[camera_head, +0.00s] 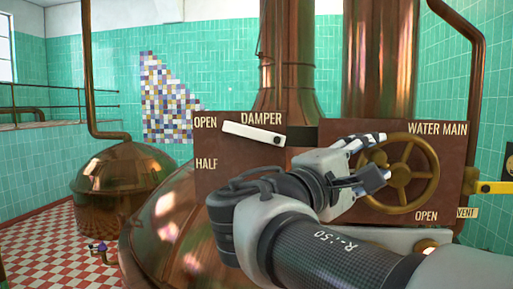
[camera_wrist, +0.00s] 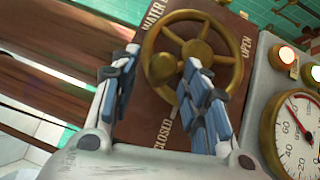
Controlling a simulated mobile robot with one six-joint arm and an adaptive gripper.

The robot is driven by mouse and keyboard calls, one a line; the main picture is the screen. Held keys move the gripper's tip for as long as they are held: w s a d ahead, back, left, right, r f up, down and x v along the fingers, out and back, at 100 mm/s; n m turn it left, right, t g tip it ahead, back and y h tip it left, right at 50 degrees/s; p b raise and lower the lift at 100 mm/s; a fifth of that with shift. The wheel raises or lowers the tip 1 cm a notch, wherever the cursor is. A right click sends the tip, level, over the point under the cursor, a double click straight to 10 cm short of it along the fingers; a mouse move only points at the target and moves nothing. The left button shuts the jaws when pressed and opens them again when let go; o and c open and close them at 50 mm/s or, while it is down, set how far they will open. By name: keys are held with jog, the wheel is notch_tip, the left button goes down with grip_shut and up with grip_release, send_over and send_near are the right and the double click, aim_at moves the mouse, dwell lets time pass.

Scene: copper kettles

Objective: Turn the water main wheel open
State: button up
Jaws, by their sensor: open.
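The water main wheel (camera_head: 400,175) is a brass handwheel with spokes on a brown panel (camera_head: 330,210), under the label WATER MAIN. The word OPEN stands below it. In the wrist view the wheel (camera_wrist: 197,49) shows with the words OPEN and CLOSED beside it. My gripper (camera_head: 378,157) is open at the wheel's left side and hides part of the rim. In the wrist view its two fingers (camera_wrist: 162,62) stand apart, with the left part of the rim showing between them. I cannot tell whether a finger touches the rim.
A white damper lever (camera_head: 253,134) sits on the panel left of my gripper. A yellow vent handle (camera_head: 495,187) is at the right edge. Copper kettles (camera_head: 122,180) and pipes stand behind.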

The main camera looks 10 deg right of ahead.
jog(key=shift+x, duration=1.2)
jog(key=shift+c, duration=0.3)
grip_shut()
jog(key=shift+f, duration=0.1)
